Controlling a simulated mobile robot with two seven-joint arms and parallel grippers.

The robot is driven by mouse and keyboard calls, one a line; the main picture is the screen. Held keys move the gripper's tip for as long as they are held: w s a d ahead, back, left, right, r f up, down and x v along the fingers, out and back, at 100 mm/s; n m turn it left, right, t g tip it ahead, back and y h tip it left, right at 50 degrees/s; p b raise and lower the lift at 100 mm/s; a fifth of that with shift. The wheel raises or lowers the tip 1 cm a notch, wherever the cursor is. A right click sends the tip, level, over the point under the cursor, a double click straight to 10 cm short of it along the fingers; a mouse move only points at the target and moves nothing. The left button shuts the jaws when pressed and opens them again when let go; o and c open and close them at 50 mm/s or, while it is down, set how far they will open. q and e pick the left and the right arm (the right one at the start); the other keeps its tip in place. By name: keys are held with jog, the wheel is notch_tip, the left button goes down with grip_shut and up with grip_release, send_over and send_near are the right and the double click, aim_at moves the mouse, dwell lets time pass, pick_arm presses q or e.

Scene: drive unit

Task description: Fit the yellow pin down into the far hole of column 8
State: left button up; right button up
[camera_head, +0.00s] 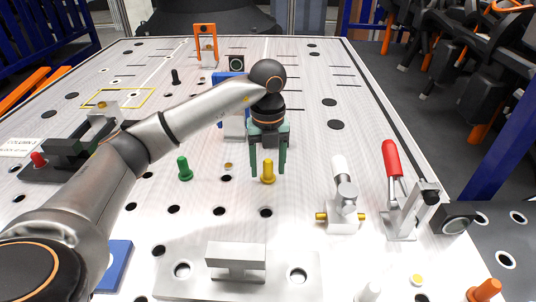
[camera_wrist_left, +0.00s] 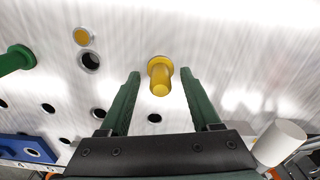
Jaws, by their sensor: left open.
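The yellow pin (camera_head: 267,172) stands upright on the white perforated table. It also shows in the left wrist view (camera_wrist_left: 160,78), in the gap between my fingertips. My left gripper (camera_head: 268,168) points down over it, open, with one green finger on each side and a visible gap to the pin; it shows in the left wrist view too (camera_wrist_left: 160,80). Dark holes (camera_head: 266,212) lie in the table around the pin; I cannot tell which is the far hole of column 8. My right gripper is not in view.
A green pin (camera_head: 184,168) stands left of the yellow pin. A silver valve-like fitting (camera_head: 343,205) and a red-handled clamp (camera_head: 393,170) stand to the right. A metal plate with a raised block (camera_head: 236,255) lies in front. An orange frame (camera_head: 206,45) stands far back.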

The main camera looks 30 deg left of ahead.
pick_arm(q)
notch_tip(320, 180, up, 4)
jog(key=shift+w+r, duration=0.1)
jog(key=shift+r, duration=0.15)
notch_tip(320, 180, up, 8)
jog(key=p, duration=0.1)
jog(key=shift+f, duration=0.15)
